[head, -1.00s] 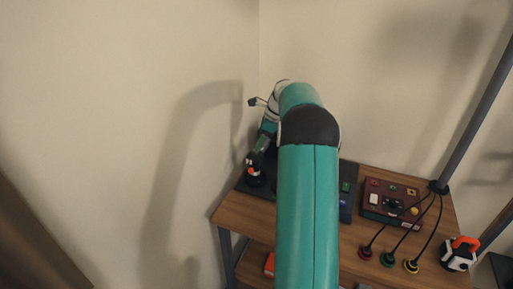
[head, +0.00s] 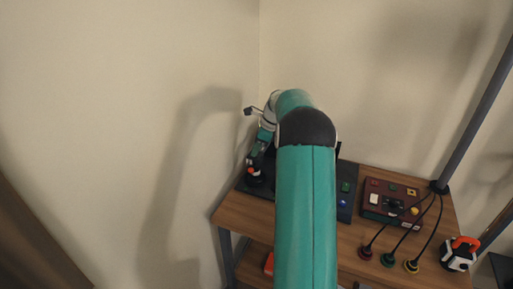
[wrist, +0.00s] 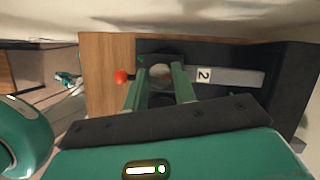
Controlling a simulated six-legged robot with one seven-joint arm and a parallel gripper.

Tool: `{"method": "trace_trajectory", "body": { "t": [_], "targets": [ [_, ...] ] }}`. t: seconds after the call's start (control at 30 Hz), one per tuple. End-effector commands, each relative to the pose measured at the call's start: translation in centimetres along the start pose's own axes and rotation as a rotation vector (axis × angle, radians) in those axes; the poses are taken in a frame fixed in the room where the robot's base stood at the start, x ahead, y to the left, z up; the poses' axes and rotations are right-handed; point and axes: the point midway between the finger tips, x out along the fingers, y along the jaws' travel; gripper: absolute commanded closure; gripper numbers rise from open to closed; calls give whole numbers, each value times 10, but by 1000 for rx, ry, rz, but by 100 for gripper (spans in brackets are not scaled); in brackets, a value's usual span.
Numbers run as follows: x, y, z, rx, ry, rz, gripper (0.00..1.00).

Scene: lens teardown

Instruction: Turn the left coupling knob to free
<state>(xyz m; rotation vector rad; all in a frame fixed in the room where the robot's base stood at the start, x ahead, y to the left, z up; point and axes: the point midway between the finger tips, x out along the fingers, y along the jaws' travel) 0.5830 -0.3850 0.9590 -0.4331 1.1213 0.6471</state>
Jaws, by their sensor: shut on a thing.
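The left coupling knob (wrist: 160,72) is a dark round knob with a greyish top, seen between my fingers in the wrist view. My gripper (wrist: 159,76) is shut on it, with one green finger on each side. A small red-orange ball (wrist: 121,77) shows just left of the knob. In the head view my gripper (head: 257,158) is at the left end of the table, over the dark panel; my arm hides much of that area. The knob's setting is not readable.
A grey bar with a "2" label (wrist: 203,75) lies right of the knob. On the wooden table (head: 232,213) are a dark red control box (head: 374,187), cabled plugs (head: 387,259) and an orange-and-white object (head: 460,253). Walls stand close behind and left.

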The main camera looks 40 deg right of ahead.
Motion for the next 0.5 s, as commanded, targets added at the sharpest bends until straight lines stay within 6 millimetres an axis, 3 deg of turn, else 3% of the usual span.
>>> {"method": "trace_trajectory", "body": {
  "t": [0.5],
  "targets": [
    [0, -2, 0, -216, 1, 90, 96]
  ]
}}
